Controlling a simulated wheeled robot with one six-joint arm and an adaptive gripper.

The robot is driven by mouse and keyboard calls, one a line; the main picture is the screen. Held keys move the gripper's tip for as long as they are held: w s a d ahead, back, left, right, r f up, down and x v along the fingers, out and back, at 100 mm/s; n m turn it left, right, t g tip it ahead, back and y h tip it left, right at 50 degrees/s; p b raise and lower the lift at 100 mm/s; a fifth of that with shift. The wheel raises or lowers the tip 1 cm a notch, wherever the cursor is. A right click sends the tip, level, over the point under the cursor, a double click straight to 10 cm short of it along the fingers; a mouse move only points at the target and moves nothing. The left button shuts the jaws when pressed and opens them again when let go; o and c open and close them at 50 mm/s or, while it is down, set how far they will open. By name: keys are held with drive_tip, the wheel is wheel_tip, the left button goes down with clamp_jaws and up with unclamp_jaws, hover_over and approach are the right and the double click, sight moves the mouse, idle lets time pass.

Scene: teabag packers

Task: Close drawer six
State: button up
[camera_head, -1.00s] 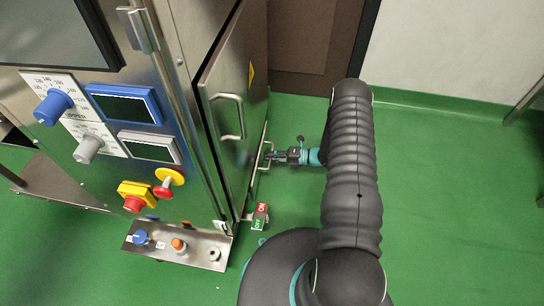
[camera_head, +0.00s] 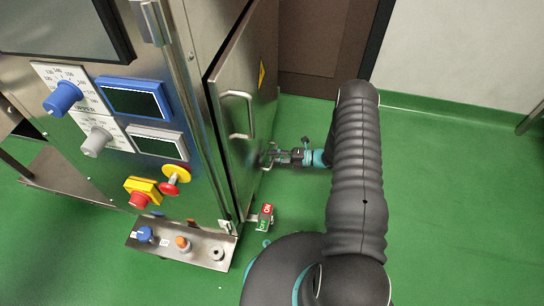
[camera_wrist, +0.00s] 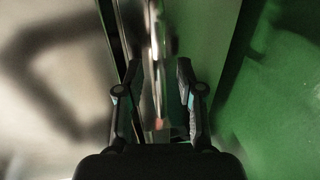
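A steel machine cabinet (camera_head: 200,110) stands at the left in the head view. On its right side, a small steel handle (camera_head: 268,157) of what looks like a drawer shows low down, partly hidden by my gripper (camera_head: 270,157). I see no number on it. In the wrist view the bright handle bar (camera_wrist: 155,50) lies between the two fingers of my gripper (camera_wrist: 157,75). The fingers are apart, with visible gaps beside the bar. I cannot tell whether they touch it. Most of the drawer front is hidden.
A larger bar handle (camera_head: 236,115) sits on a steel door panel (camera_head: 240,85) above my gripper. A red and green ON/OFF tag (camera_head: 265,217) and a button box (camera_head: 180,243) stick out low on the cabinet. Green floor (camera_head: 440,190) is free at right.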

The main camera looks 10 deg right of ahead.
drive_tip(key=v, duration=1.1)
drive_tip(key=shift+n, duration=0.3)
